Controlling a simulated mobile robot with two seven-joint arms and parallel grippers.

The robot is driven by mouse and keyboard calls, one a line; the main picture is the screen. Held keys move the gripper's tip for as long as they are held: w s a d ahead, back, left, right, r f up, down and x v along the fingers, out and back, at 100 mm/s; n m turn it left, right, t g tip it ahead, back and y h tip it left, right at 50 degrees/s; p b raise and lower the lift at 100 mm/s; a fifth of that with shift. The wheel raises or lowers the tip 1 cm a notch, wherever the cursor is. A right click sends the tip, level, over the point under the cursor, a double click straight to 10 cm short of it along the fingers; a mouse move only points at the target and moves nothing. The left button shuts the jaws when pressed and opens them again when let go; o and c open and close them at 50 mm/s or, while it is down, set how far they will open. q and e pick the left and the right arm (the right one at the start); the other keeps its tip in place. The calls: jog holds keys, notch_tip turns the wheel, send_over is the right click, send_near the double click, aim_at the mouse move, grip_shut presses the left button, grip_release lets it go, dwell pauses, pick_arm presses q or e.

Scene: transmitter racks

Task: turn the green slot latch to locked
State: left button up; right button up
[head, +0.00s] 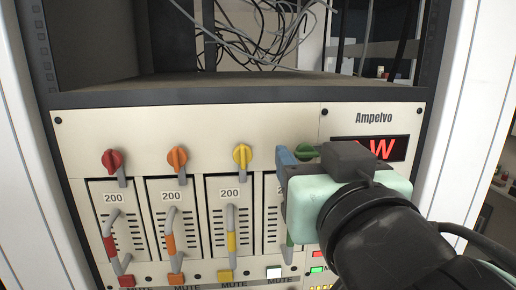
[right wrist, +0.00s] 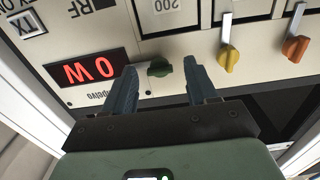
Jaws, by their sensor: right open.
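The green slot latch (head: 306,151) is at the right end of a row of coloured latches on the rack's cream panel. My right gripper partly covers it in the head view. In the right wrist view the green latch (right wrist: 159,67) shows between the two blue fingers, closer to the left one. My right gripper (right wrist: 161,70) is open, with its fingers on either side of the latch and nothing held. I cannot tell whether a finger touches it. The latch's grey bar is not clearly visible. My left gripper is not in view.
Red (head: 112,160), orange (head: 177,158) and yellow (head: 242,155) latches sit to the left, above modules with coloured handles. A red-lit display (right wrist: 86,69) is beside the green latch. An open rack bay with loose cables (head: 262,35) is above.

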jog(key=shift+w, duration=0.35)
jog(key=shift+s, duration=0.1)
jog(key=c, duration=1.1)
jog(key=shift+o, duration=0.2)
